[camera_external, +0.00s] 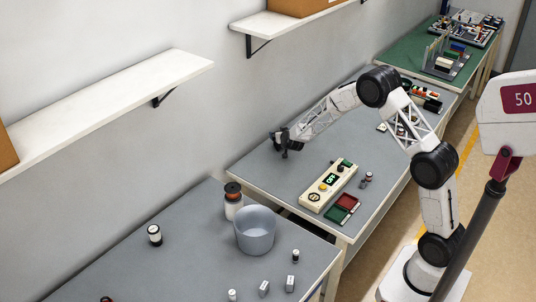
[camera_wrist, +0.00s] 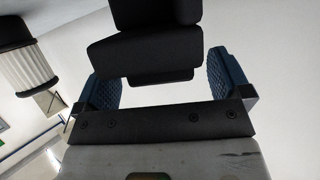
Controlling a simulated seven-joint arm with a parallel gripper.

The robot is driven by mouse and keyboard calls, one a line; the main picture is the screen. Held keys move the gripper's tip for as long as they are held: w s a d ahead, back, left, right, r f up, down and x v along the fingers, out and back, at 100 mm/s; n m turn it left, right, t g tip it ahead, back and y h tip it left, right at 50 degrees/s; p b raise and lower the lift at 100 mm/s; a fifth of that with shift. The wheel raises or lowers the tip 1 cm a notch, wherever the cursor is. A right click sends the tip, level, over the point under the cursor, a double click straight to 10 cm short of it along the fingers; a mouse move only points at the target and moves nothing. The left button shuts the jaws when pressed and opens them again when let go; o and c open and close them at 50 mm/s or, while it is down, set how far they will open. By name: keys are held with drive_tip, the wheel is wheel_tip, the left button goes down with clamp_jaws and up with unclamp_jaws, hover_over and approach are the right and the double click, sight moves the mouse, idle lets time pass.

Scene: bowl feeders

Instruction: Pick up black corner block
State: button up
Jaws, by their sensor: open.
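My gripper (camera_external: 284,146) is a small dark shape at the end of my arm, near the wall and above the back left part of the middle table. In the wrist view my gripper (camera_wrist: 167,82) is open, with a blue ribbed finger pad on either side. A large black stepped shape (camera_wrist: 145,45) stands between and beyond the pads; I cannot tell whether it is the black corner block or part of my arm. No black corner block can be picked out with certainty in the external view.
The middle table carries a cream panel (camera_external: 328,187) with buttons and a red and green tray (camera_external: 342,209). A shelf (camera_external: 110,108) juts from the wall.

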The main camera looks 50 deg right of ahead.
drive_tip(key=c, duration=1)
drive_tip(key=shift+r, duration=0.15)
drive_tip(key=shift+r, duration=0.55)
wheel_tip(320, 180, up, 2)
drive_tip(key=shift+r, duration=0.1)
drive_tip(key=s+a, duration=0.1)
drive_tip(key=s, duration=0.7)
drive_tip(key=s+a+r, duration=0.1)
drive_tip(key=s+a, duration=0.1)
drive_tip(key=s, duration=0.5)
drive_tip(key=shift+s+a+r, duration=0.2)
drive_tip(key=shift+s+a, duration=0.1)
drive_tip(key=shift+s, duration=0.05)
